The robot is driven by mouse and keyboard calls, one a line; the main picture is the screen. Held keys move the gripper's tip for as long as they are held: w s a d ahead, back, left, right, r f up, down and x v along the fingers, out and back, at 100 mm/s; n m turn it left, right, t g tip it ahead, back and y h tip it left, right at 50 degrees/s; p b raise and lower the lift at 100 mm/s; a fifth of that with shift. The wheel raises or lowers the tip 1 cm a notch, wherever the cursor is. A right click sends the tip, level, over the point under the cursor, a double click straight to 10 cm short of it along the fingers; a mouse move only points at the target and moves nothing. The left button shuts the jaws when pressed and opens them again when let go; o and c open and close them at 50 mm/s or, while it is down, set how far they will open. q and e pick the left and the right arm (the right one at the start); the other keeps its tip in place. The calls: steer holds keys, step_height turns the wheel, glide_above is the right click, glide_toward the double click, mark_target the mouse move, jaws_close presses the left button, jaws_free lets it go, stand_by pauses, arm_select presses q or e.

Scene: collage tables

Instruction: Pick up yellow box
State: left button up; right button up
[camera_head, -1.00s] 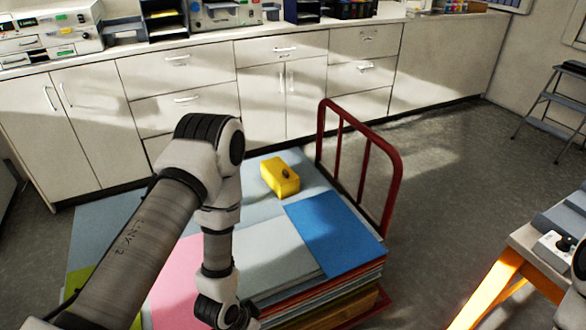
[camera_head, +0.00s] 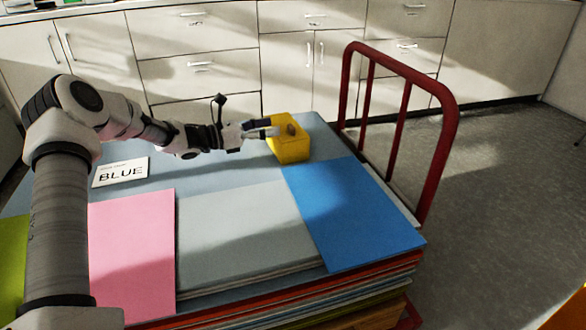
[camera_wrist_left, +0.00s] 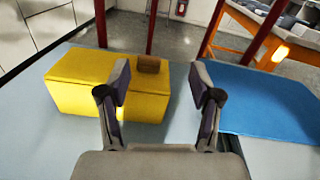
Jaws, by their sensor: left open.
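The yellow box (camera_head: 289,146) sits upright on a grey-blue sheet near the back of the stack of coloured sheets on the cart. A small brown knob-like piece (camera_head: 291,129) is on its top. My left gripper (camera_head: 268,130) reaches in from the left and is at the box's left side, close to its upper part. In the left wrist view the yellow box (camera_wrist_left: 75,85) lies ahead and left, beyond the open left gripper (camera_wrist_left: 160,88). The left finger overlaps the box in that view; contact cannot be told. My right gripper is not in view.
A red cart rail (camera_head: 440,130) stands right of the box. A blue sheet (camera_head: 350,215), a pink sheet (camera_head: 132,245) and a white card reading BLUE (camera_head: 121,172) lie on the stack. White cabinets (camera_head: 195,70) stand behind.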

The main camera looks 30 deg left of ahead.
mark_target(289, 127)
arm_select(q)
steer(key=shift+w+a+f+m+b, duration=0.1)
steer(key=shift+a+f+m+b, duration=0.2)
steer(key=shift+f, duration=0.35)
steer(key=shift+w+a+f+m+b, duration=0.15)
steer(key=shift+a+f+m, duration=0.1)
steer(key=shift+f, duration=0.35)
steer(key=shift+w+m, duration=0.25)
steer(key=b+x, duration=0.2)
steer(key=x, duration=0.5)
steer(key=shift+d+r+b, duration=0.1)
steer(key=shift+d+b, duration=0.1)
steer(key=shift+b, duration=0.1)
steer(key=shift+r, duration=0.1)
steer(key=shift+c, duration=1.4)
jaws_close()
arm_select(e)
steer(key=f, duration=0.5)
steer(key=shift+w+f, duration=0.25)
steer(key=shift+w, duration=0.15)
